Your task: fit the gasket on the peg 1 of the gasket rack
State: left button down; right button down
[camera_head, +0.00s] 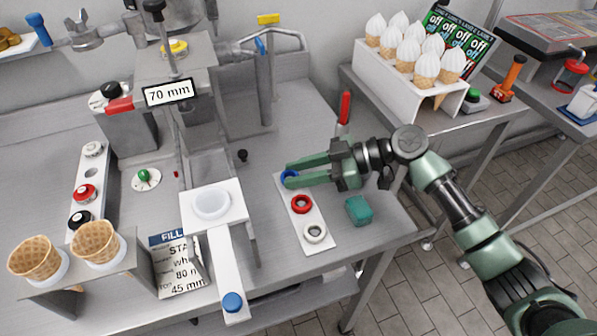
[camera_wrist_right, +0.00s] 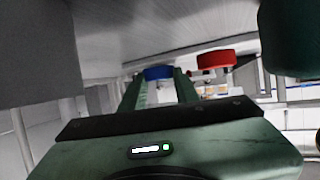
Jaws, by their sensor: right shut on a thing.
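The gasket rack (camera_head: 317,240) is a white strip on the steel counter, right of the middle in the head view. A red gasket (camera_head: 301,204) and a white gasket (camera_head: 315,233) sit along it. A blue gasket (camera_head: 290,175) is at its far end, between the fingertips of my right gripper (camera_head: 288,174). The right gripper is shut on this blue gasket, which also shows in the right wrist view (camera_wrist_right: 158,73). The red gasket is beside it there (camera_wrist_right: 215,60). The peg under the blue gasket is hidden, so I cannot tell whether the gasket is around it. My left gripper is not in view.
A teal block (camera_head: 359,210) lies right of the rack. A red-handled tool (camera_head: 344,110) stands behind my gripper. The filling machine with a white dish (camera_head: 211,203) stands to the left. Waffle cones (camera_head: 96,241) are at the front left. A white stand (camera_head: 408,75) of ice creams is behind.

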jog(key=c, duration=1)
grip_release()
jog(key=shift+f, duration=0.1)
jog(key=shift+o, duration=0.2)
jog(key=shift+d, duration=0.15)
jog(key=v, duration=0.7)
jog(key=shift+d, duration=0.25)
jog(key=shift+r, duration=0.25)
